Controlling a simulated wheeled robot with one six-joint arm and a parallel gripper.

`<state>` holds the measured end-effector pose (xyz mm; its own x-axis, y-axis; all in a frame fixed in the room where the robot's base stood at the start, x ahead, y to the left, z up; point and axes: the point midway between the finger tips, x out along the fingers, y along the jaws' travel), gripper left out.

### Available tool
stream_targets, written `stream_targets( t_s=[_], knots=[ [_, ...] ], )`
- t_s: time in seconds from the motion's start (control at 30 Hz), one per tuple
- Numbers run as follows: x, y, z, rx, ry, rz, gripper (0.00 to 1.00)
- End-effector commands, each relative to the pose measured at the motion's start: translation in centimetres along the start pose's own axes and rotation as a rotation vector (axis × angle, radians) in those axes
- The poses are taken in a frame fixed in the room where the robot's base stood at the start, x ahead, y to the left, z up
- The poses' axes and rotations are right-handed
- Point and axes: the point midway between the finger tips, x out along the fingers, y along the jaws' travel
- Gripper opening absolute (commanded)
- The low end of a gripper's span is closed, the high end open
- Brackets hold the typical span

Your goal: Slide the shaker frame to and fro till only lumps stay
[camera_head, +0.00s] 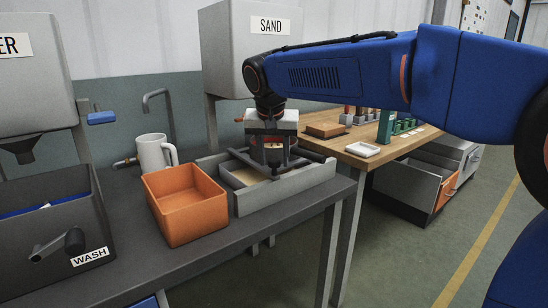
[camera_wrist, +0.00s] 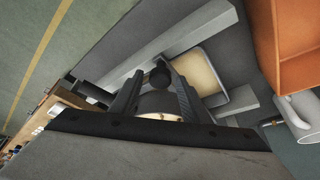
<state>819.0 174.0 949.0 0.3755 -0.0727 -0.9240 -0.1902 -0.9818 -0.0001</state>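The shaker (camera_head: 290,190) is a grey frame with long side rails on the bench, with a pale sand-coloured tray (camera_head: 245,177) inside it. In the wrist view, the grey rail (camera_wrist: 150,50) and the pale tray (camera_wrist: 203,72) show beyond my fingers. My gripper (camera_head: 272,170) points down over the frame and hides part of its middle. In the wrist view, my gripper (camera_wrist: 155,75) has its two dark fingers on either side of a round black knob (camera_wrist: 160,77). Whether the fingers press on the knob is not clear.
An orange bin (camera_head: 187,207) stands close left of the frame, with a white mug (camera_head: 153,152) behind it. A grey WASH tub (camera_head: 50,235) is farther left. A SAND hopper (camera_head: 225,60) hangs behind. A wooden table (camera_head: 385,152) stands to the right.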

Motion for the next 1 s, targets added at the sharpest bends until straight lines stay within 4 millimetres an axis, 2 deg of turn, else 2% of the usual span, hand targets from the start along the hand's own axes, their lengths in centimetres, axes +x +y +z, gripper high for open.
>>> stream_targets(
  t_s=[0.03,0.13,0.17,0.37,0.8,1.0],
  knots=[
    [0.0,0.0,0.0,0.000,0.000,0.000,0.29],
    [0.0,0.0,0.0,0.000,0.000,0.000,0.05],
    [0.0,0.0,0.0,0.000,0.000,0.000,0.00],
    [-0.2,-0.4,0.3,-0.001,0.000,0.000,0.00],
    [-1.7,-4.4,4.0,-0.002,0.000,-0.001,0.00],
    [-1.8,-4.6,4.2,0.000,0.000,0.000,0.00]
  ],
)
